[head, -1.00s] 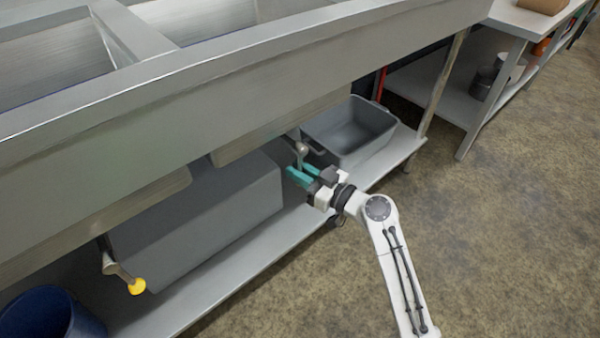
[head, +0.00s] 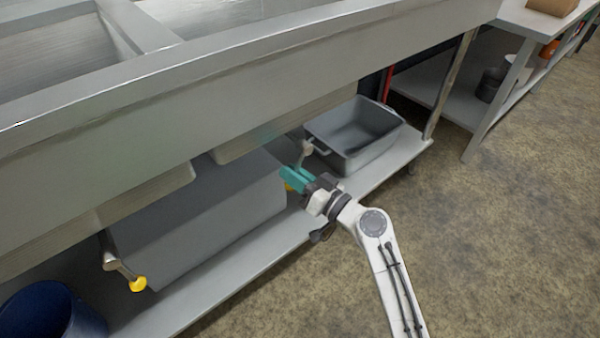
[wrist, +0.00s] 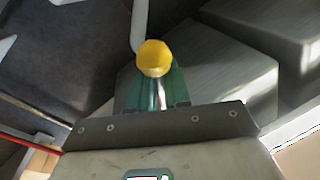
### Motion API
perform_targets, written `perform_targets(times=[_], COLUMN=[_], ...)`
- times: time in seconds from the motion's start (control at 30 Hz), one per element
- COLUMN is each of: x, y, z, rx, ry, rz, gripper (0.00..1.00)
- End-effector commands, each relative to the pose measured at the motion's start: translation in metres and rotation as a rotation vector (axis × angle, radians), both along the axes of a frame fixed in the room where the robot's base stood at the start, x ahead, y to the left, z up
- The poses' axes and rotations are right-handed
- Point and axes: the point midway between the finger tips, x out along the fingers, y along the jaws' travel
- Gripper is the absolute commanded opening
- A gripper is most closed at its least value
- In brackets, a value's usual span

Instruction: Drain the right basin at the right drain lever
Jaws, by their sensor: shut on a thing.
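The right drain lever (head: 304,153) hangs under the right basin (head: 205,14), its metal rod angled down to a yellow knob. My gripper (head: 293,179) has its teal fingers at the lever's lower end. A bit of the yellow knob (head: 289,187) shows beside the fingers. In the wrist view the knob (wrist: 154,57) sits at the fingertips, and the gripper (wrist: 153,88) is shut on the lever there. The fingers hide part of the lever in the head view. The right basin's inside shows only partly at the top of the head view.
A left drain lever with a yellow knob (head: 137,284) hangs to the left. A grey tub (head: 345,160) and a large grey box (head: 200,230) stand on the lower shelf. A blue bin (head: 45,318) is at lower left. Open floor (head: 500,240) lies to the right.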

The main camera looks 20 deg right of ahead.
Motion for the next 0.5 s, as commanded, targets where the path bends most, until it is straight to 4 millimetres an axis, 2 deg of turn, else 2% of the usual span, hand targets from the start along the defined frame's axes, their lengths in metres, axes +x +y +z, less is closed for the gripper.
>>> perform_targets(times=[0.03, 0.5], x=[-0.006, -0.014], y=[0.008, 0.037], z=[-0.012, 0.014], rx=[0.044, 0.467], ry=[0.04, 0.179], rz=[0.012, 0.018], gripper=[0.0, 0.0])
